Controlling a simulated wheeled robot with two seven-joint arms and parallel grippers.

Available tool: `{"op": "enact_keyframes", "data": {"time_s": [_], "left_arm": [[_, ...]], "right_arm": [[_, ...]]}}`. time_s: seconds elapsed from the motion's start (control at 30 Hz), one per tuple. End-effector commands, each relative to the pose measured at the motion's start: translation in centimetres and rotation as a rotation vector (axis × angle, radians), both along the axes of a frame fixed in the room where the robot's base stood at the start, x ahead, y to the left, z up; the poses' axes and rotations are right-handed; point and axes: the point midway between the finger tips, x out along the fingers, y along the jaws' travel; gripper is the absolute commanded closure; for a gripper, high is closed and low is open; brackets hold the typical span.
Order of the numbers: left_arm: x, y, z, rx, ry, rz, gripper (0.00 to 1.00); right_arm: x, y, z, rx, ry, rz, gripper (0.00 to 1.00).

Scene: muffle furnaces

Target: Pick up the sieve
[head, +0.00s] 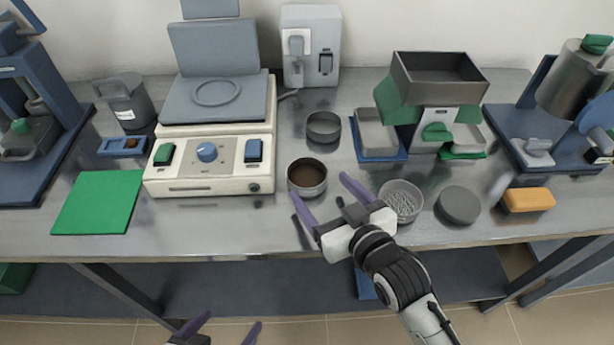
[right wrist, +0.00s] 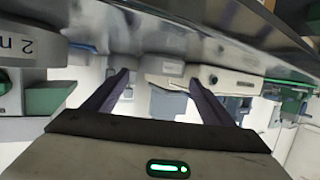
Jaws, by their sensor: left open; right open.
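Several round grey vessels stand on the bench in the head view, and I cannot tell for sure which is the sieve. A round dish with a speckled grey inside (head: 402,203) may be it. A dish with dark brown contents (head: 307,177) is to its left, and an empty ring (head: 323,127) lies behind. My right gripper (head: 317,184) is open and empty, its fingertips by the near side of the brown-filled dish. In the right wrist view, a grey round wall with a partly cut-off label (right wrist: 28,43) is close on the left. My left gripper (head: 231,320) is open, low at the front.
A flat grey disc (head: 459,206) and an orange block (head: 528,199) lie to the right. Behind are a splitter with a tray on top (head: 439,75) and grey pans. A hotplate-like device (head: 208,165) and a green mat (head: 98,203) are on the left.

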Motion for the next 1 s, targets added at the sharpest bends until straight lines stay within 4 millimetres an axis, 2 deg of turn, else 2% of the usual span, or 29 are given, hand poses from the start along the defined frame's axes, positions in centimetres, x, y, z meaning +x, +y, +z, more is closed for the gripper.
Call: {"op": "enact_keyframes", "data": {"time_s": [0.17, 0.4, 0.7, 1.0], "left_arm": [[-0.1, 0.0, -0.1, 0.0, 0.002, 0.0, 0.12], [0.0, 0.0, -0.1, 0.0, 0.001, 0.0, 0.12], [0.7, 0.0, 0.2, 0.0, -0.012, -0.001, 0.12], [0.7, -0.1, 0.3, -0.001, -0.013, -0.001, 0.12]], "right_arm": [[1.3, 0.8, -0.3, 0.001, -0.002, 0.0, 0.23], [4.2, 2.3, -1.4, 0.0, -0.001, 0.0, 0.23], [4.7, 2.5, -1.6, 0.0, 0.0, 0.001, 0.23], [4.7, 2.5, -1.6, 0.001, -0.002, 0.001, 0.68]]}}
